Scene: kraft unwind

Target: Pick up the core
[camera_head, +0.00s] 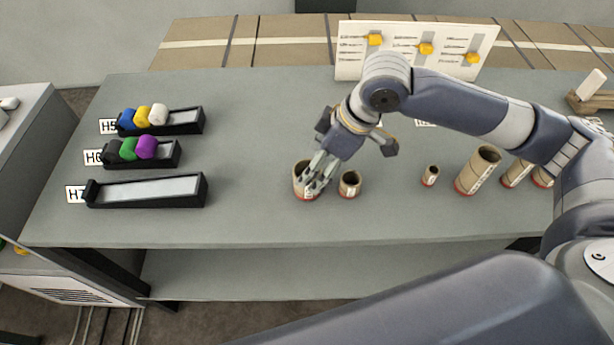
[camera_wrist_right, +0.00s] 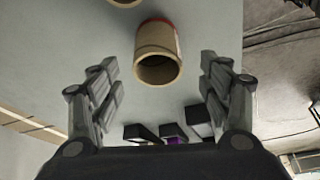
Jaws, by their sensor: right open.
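Several brown cardboard cores stand upright on the grey table. My right gripper (camera_head: 317,177) is open, tilted down in front of a short wide core (camera_head: 300,172) with a red band at its base, and hides part of it. In the right wrist view a core (camera_wrist_right: 157,68) shows its open end between the spread fingers, with a clear gap on both sides. A smaller core (camera_head: 349,185) stands just right of the gripper. Farther right are a small thin core (camera_head: 430,176), a tall one (camera_head: 478,170) and others partly behind my arm. My left gripper is not in view.
Three black racks stand at the left: one (camera_head: 190,122) and another (camera_head: 165,156) hold coloured rolls, and the front one (camera_head: 150,190) is empty. A white board (camera_head: 350,60) with yellow blocks stands at the back. The table between racks and cores is clear.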

